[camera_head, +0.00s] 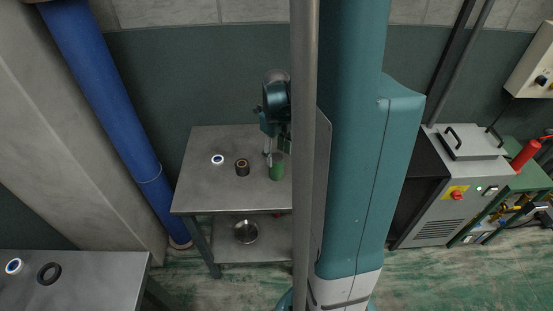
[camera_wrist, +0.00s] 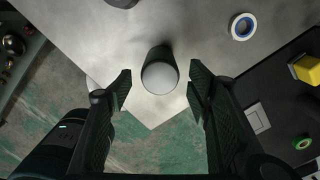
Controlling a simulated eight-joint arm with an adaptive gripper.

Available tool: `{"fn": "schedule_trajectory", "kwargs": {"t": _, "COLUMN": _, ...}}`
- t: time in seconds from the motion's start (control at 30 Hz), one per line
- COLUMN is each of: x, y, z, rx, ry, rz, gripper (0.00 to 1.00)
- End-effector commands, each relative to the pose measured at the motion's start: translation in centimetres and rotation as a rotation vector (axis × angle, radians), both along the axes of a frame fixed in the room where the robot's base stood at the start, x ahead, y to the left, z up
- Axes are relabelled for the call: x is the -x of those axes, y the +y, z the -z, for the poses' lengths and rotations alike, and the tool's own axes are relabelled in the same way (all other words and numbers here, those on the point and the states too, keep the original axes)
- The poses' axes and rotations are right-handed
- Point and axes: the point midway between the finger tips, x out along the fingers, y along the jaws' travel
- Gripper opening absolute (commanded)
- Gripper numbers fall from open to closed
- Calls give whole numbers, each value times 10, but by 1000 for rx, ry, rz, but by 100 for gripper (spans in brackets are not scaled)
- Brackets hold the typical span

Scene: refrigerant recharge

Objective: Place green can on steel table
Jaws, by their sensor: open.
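The green can (camera_head: 277,172) stands upright on the steel table (camera_head: 215,190), near its right side in the head view. In the wrist view the can (camera_wrist: 160,72) shows its pale round top and dark side, with the grey table top (camera_wrist: 85,45) around it. My gripper (camera_head: 269,157) is just above and beside the can in the head view. In the wrist view my gripper (camera_wrist: 160,88) is open, with one finger on each side of the can and a gap to both. The can's base is partly hidden.
A metal bowl (camera_head: 246,231) sits on the lower shelf. Another table (camera_head: 100,280) is at the lower left. A grey machine (camera_head: 445,200) stands at right.

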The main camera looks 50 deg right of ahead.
Motion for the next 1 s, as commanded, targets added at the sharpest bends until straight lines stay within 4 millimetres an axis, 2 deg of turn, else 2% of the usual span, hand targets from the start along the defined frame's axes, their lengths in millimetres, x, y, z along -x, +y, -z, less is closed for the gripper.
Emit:
{"fn": "schedule_trajectory", "kwargs": {"t": 0.1, "x": 0, "y": 0, "z": -13, "rx": 0, "ry": 0, "rz": 0, "gripper": 50}}
{"fn": "schedule_trajectory", "kwargs": {"t": 0.3, "x": 0, "y": 0, "z": -24, "rx": 0, "ry": 0, "rz": 0, "gripper": 50}}
{"fn": "schedule_trajectory", "kwargs": {"t": 1.0, "x": 0, "y": 0, "z": -26, "rx": 0, "ry": 0, "rz": 0, "gripper": 50}}
